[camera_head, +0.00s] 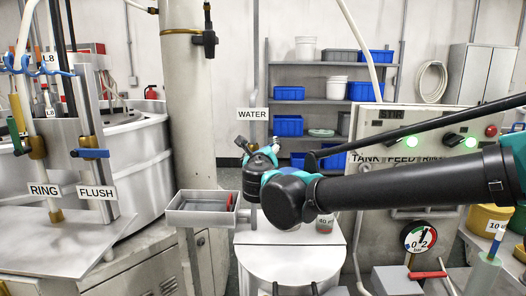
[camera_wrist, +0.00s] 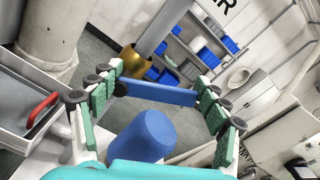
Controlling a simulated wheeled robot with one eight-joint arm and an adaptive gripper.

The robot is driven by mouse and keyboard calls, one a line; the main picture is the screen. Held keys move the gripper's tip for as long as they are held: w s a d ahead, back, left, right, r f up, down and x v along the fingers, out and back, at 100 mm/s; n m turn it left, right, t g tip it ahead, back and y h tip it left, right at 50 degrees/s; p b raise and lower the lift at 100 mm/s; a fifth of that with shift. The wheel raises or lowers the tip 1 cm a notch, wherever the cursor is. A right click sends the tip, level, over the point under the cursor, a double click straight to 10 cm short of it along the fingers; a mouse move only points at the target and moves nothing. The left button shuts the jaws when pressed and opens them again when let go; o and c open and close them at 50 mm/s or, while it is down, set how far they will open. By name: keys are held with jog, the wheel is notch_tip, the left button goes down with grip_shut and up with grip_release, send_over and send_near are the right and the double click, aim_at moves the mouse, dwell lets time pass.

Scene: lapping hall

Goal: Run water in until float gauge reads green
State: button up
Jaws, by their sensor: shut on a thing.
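The WATER label (camera_head: 252,114) hangs on a grey vertical pipe (camera_head: 256,75) at the middle of the head view. My gripper (camera_head: 259,152) is at the pipe below the label, largely hidden behind my wrist there. In the wrist view, my gripper (camera_wrist: 158,98) has its green-padded fingers at both ends of a blue valve lever (camera_wrist: 158,94) and is shut on it. The lever sits by a brass valve body (camera_wrist: 131,60) on the pipe. A blue rounded cylinder (camera_wrist: 146,136) shows between the fingers, nearer the camera; its nature is unclear. I cannot make out a float gauge or a green reading.
A white round-topped stand (camera_head: 290,262) is below my arm. A grey tray (camera_head: 190,214) with a red-handled item stands left of it. RING and FLUSH (camera_head: 97,192) pipes are at the left. A control panel (camera_head: 395,125) and a dial gauge (camera_head: 420,237) are at the right.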

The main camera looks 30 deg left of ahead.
jog(key=shift+a+n, duration=0.1)
jog(key=shift+n, duration=0.2)
jog(key=o, duration=1.7)
jog(key=shift+s, duration=0.15)
jog(key=v, duration=1.1)
jog(key=shift+s+d, duration=0.25)
jog(key=shift+s, duration=0.05)
